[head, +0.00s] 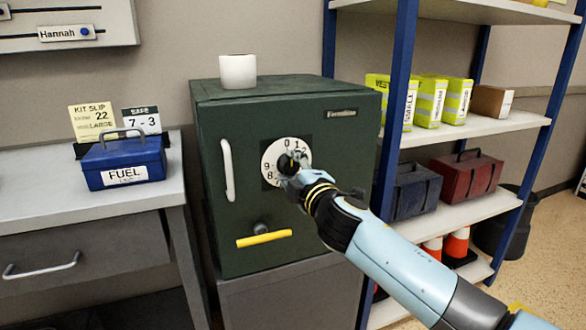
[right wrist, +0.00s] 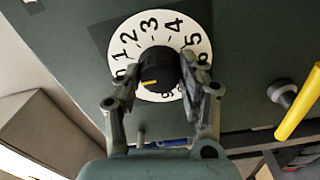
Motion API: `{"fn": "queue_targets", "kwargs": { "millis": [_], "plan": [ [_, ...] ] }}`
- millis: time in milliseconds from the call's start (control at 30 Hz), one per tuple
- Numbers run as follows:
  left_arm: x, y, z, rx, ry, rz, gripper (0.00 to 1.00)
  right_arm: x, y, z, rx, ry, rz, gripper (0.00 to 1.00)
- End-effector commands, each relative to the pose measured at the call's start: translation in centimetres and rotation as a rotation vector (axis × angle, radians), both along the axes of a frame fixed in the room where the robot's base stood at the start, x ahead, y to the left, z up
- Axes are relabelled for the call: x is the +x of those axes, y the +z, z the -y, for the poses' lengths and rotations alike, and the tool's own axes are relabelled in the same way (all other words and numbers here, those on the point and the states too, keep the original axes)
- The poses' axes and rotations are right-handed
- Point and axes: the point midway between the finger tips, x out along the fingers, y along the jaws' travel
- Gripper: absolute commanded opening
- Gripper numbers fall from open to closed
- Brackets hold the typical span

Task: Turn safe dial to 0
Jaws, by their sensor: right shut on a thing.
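The green safe (head: 235,165) stands on a grey cabinet. Its white numbered dial (head: 274,151) is on the door, with 0 at the top in the head view. The black dial knob (right wrist: 161,68) has an orange mark pointing left in the right wrist view, toward the digits below 1. The left finger partly hides those digits, so the exact number is unclear. My right gripper (head: 292,166) is at the dial, its two fingers (right wrist: 166,80) shut on the knob from both sides. My left gripper is not in view.
A door handle (head: 228,170) and a yellow-gripped lever (head: 264,239) are on the safe door. A white cup (head: 238,72) stands on top. A blue FUEL box (head: 124,160) and a 7 - 3 card (head: 141,120) are on the left desk. A shelf rack (head: 398,100) stands right.

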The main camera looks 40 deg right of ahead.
Motion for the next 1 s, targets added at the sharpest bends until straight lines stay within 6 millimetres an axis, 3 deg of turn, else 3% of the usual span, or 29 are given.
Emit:
{"fn": "queue_targets", "kwargs": {
  "millis": [367,400,567,867,1000],
  "plan": [
    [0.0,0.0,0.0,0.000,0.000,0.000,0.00,0.0,-0.1,-0.1,-0.005,0.001,-0.002,0.08],
    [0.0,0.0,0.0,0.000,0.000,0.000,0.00,0.0,-0.1,-0.1,-0.005,0.001,-0.002,0.43],
    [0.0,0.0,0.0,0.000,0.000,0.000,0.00,0.0,-0.1,0.0,-0.004,0.001,-0.002,0.64],
    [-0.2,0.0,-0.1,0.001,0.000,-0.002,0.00,-0.2,-0.1,-0.1,-0.004,0.000,-0.002,0.64],
    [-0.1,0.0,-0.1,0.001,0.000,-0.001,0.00,-1.8,-0.2,-0.4,-0.004,0.000,-0.003,0.64]
  ]
}}
